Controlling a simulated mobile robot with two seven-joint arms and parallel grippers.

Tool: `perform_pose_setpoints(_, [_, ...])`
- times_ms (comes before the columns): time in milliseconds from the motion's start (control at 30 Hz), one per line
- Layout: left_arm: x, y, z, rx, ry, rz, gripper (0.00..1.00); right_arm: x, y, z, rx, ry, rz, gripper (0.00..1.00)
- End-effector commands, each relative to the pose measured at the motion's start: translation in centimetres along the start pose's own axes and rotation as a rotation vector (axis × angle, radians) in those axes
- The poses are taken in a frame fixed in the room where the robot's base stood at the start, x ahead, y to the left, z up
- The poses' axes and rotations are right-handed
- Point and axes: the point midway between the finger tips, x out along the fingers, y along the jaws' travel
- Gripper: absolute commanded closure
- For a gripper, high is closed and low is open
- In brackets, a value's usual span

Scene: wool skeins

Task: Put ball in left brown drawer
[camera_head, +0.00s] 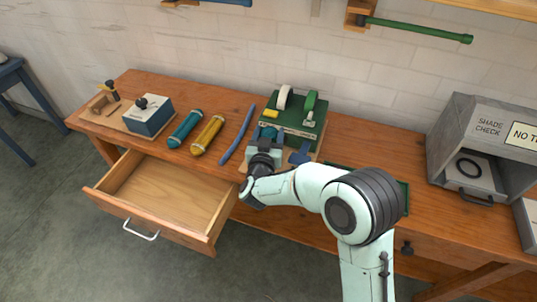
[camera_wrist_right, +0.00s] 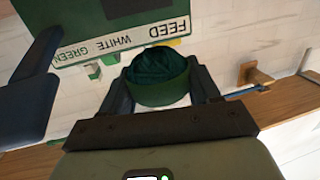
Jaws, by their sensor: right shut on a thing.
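The ball (camera_wrist_right: 158,66) is dark teal wool, held between the two fingers of my right gripper (camera_wrist_right: 162,88) in the right wrist view. A plain green band or cup shows at its lower side; I cannot tell which. In the head view the ball (camera_head: 269,132) is partly hidden by my right gripper (camera_head: 266,143), which is in front of the green machine (camera_head: 296,120). The left brown drawer (camera_head: 163,200) is pulled out, empty, with a white handle, to the left of the gripper and lower. My left gripper is not in view.
On the brown bench, a blue-and-white box (camera_head: 148,117), a teal skein (camera_head: 185,129), a yellow skein (camera_head: 207,134) and a blue bar (camera_head: 237,134) lie behind the drawer. A grey shade-check booth (camera_head: 485,145) stands at right. The space above the drawer is clear.

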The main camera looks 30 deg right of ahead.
Motion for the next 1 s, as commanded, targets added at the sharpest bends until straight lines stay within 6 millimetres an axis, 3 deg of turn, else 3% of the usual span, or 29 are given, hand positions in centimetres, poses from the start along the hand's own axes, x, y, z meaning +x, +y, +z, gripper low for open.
perform_pose_setpoints(100, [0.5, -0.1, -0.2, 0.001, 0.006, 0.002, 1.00, 0.1, 0.0, 2.5, -0.003, -0.002, 0.000, 0.68])
perform_pose_setpoints(367, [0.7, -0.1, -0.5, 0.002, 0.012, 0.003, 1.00, 0.2, 0.0, 4.4, -0.002, 0.000, 0.000, 0.68])
perform_pose_setpoints(600, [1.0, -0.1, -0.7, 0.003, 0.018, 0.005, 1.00, 0.4, 0.0, 7.5, -0.002, 0.000, 0.000, 0.69])
perform_pose_setpoints(1000, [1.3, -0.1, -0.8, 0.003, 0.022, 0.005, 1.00, 0.4, 0.0, 8.0, 0.001, 0.001, 0.000, 0.69])
